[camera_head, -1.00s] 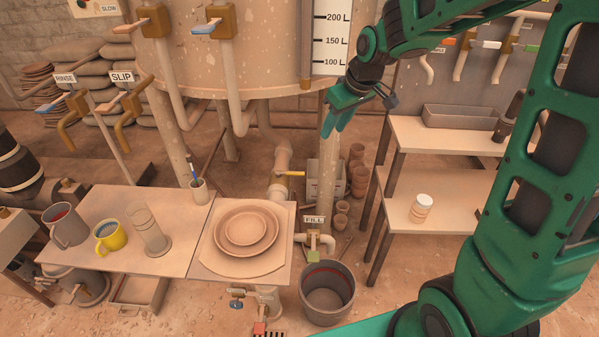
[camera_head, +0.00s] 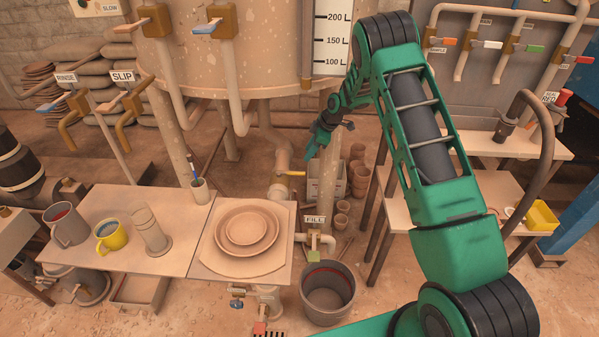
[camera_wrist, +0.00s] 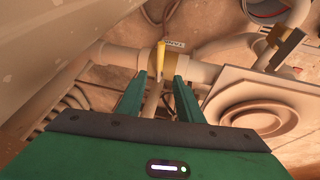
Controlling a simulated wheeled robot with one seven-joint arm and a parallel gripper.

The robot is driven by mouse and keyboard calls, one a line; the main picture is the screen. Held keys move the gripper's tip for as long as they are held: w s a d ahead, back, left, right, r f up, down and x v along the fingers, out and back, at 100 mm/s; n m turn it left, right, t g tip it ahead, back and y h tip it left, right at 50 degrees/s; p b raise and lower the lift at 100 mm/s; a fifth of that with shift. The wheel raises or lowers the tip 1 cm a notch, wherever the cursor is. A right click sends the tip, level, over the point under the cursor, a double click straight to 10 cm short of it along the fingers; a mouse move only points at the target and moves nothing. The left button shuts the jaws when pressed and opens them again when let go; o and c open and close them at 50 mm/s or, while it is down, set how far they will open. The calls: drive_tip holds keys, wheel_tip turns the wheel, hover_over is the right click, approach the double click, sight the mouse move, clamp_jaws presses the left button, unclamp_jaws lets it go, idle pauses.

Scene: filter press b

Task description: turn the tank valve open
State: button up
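A valve with a yellow lever handle (camera_head: 291,173) sits on the tan pipe below the big tank (camera_head: 265,60). In the wrist view the yellow handle (camera_wrist: 161,56) stands up just ahead of my fingertips, on a brass-coloured body, with a small label (camera_wrist: 175,44) beside it that I cannot read surely. My gripper (camera_head: 309,154) hangs above and slightly right of the handle in the head view. In the wrist view my gripper (camera_wrist: 160,77) is open and empty, its two green fingers apart, with the handle lined up between them and not visibly touched.
A board with stacked plates (camera_head: 246,229) lies left of a grey bucket (camera_head: 328,290) under the FILL tap (camera_head: 314,239). A yellow mug (camera_head: 110,236) stands on the left table. Clay pots (camera_head: 358,173) stand behind my gripper. A shelf table (camera_head: 400,204) is at right.

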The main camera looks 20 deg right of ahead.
sight(299, 173)
drive_tip(key=shift+n, duration=0.4)
drive_tip(key=x, duration=1.3)
drive_tip(key=shift+d+f, duration=0.25)
drive_tip(key=shift+f, duration=0.15)
